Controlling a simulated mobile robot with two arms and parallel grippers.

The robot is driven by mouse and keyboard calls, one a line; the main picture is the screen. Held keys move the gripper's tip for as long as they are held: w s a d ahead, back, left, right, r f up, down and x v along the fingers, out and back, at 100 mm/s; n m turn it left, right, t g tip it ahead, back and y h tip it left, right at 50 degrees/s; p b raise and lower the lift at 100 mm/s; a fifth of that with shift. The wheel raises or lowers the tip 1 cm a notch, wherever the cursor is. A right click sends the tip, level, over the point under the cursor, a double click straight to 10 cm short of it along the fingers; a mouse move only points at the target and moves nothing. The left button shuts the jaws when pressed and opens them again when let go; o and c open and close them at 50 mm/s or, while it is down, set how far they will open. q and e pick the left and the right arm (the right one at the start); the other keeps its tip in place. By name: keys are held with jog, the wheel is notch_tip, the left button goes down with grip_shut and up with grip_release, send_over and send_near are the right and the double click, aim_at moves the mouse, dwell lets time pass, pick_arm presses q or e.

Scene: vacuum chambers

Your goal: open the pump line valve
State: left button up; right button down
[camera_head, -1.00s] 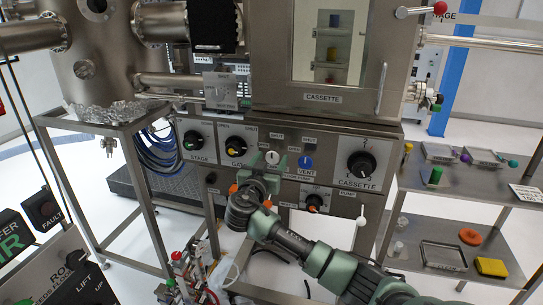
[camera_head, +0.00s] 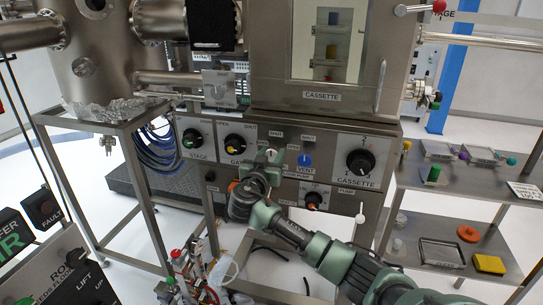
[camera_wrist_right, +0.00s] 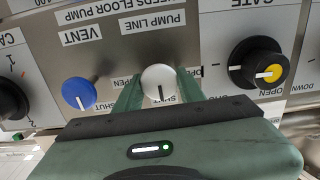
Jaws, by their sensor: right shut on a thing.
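The pump line valve is a small white round knob (camera_wrist_right: 159,82) on the grey panel, under an upside-down PUMP LINE label in the right wrist view. Its dark pointer line faces the SHUT label, and OPEN is printed to the left in that view. My right gripper (camera_wrist_right: 158,88) is shut on the knob, one green finger on each side of it. In the head view my right gripper (camera_head: 269,160) is up against the panel, and the knob (camera_head: 273,153) shows partly between its fingers. My left gripper is not in view.
A blue VENT knob (camera_wrist_right: 79,93) sits close beside the pump line knob. The black and yellow GATE knob (camera_wrist_right: 257,63) is on its other side. The large CASSETTE knob (camera_head: 360,162) is further right on the panel. A shelf rack (camera_head: 475,185) stands at the right.

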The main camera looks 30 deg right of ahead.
jog(key=shift+f+n+b, duration=0.15)
jog(key=shift+n+b, duration=0.7)
jog(key=shift+n, duration=2.05)
jog(key=n+p, duration=0.2)
jog(key=n, duration=0.3)
jog(key=shift+w+a, duration=0.1)
jog(key=shift+w, duration=0.05)
jog(key=n+p, duration=0.2)
jog(key=n, duration=0.2)
jog(key=shift+n+p, duration=0.85)
jog(key=shift+n, duration=0.55)
jog(key=shift+f, duration=0.1)
jog(key=c, duration=0.9)
grip_release()
